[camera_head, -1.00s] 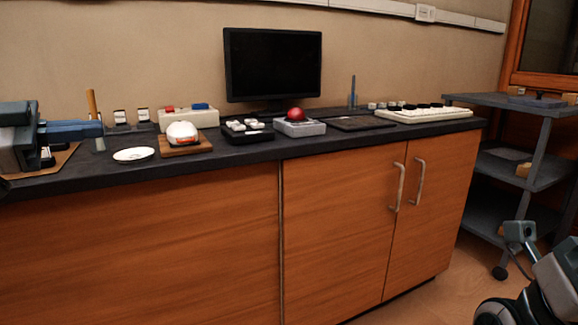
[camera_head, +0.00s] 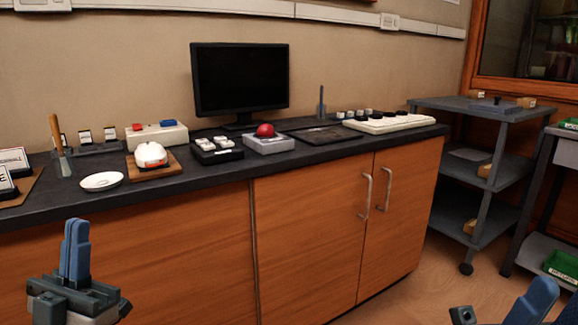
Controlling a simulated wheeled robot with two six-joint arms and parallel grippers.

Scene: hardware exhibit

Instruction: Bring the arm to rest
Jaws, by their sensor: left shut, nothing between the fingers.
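My left gripper (camera_head: 76,228) is at the lower left, in front of the wooden cabinet (camera_head: 330,225) and below the edge of the dark counter. Its blue fingers point up, are together and hold nothing. Part of my right arm and its gripper (camera_head: 530,302) shows at the bottom right corner. One blue finger is visible there, and the rest is cut off by the frame edge, so I cannot tell how its jaws stand.
The counter holds a monitor (camera_head: 240,78), a white dish (camera_head: 102,181), a white rounded device on a board (camera_head: 151,155), a red-button box (camera_head: 267,138) and a keyboard-like panel (camera_head: 389,123). A grey shelf cart (camera_head: 483,108) stands right. Floor shows between.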

